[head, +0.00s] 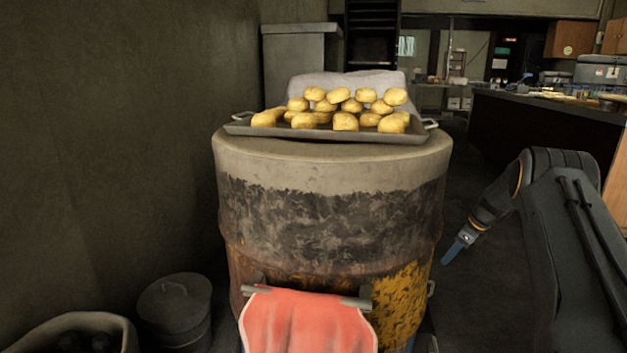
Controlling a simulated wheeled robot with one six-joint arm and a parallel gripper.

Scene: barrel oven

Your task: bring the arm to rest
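My arm reaches in from the right side of the head view, bent at the elbow. My gripper (454,250) points down and to the left, with blue fingers. It is in the open space to the right of the barrel oven (330,225), and a gap shows between them in the picture. The fingers are seen edge-on and small, so I cannot tell whether they are open or shut. Nothing is visible hanging from them.
A dark tray (240,128) of yellow potato-like pieces (345,121) sits on the barrel. A red cloth (305,320) hangs on its front bar. A lidded bin (174,310) stands at lower left. A counter (545,120) runs behind my arm.

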